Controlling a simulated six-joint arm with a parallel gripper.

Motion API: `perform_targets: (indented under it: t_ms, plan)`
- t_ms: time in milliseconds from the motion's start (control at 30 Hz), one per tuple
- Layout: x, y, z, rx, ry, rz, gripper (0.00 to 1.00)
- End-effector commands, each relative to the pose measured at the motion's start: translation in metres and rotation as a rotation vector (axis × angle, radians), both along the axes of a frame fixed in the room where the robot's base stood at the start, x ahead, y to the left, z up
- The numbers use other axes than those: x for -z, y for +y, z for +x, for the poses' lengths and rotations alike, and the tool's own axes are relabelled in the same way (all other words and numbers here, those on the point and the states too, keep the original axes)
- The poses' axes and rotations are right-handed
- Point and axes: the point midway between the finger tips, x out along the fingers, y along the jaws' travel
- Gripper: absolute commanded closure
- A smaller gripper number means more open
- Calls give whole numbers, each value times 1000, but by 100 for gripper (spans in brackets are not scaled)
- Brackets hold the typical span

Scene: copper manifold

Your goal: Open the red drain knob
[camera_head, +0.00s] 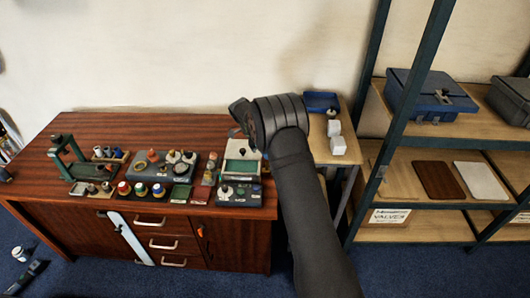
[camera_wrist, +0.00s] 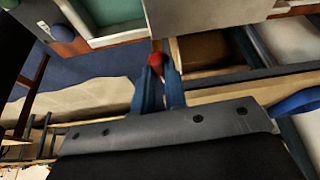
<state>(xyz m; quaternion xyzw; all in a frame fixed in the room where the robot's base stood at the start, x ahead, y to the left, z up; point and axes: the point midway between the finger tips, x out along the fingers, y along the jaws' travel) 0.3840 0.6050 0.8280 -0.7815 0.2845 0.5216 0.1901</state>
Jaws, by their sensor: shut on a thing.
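The red drain knob (camera_wrist: 155,59) shows in the wrist view at the upper middle, right at my fingertips. My gripper (camera_wrist: 158,72) has its two blue fingers on either side of the knob and is shut on it. The knob's lower part is hidden between the fingers. In the head view my arm reaches up to the right end of the wooden cabinet (camera_head: 106,128). My fingers and the red knob cannot be made out there.
Several grey, green and white units with small knobs (camera_head: 239,195) crowd the cabinet top. A side table (camera_head: 322,151) with a blue tray (camera_head: 320,102) and white blocks (camera_head: 338,145) stands right of my arm. A shelf rack (camera_head: 409,94) with a blue case (camera_head: 430,93) stands farther right.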

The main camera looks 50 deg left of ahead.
Motion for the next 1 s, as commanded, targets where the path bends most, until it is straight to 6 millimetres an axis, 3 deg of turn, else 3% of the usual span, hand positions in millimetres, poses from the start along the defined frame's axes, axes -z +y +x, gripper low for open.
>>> perform_targets:
  t_ms: [767, 800, 867, 900, 1000]
  plan:
    - [2, 1, -1, 103, 4, 0, 100]
    - [2, 1, -1, 103, 4, 0, 82]
    - [2, 1, -1, 102, 4, -1, 70]
    - [2, 1, -1, 103, 3, 0, 66]
    - [1, 1, 0, 103, 3, 0, 66]
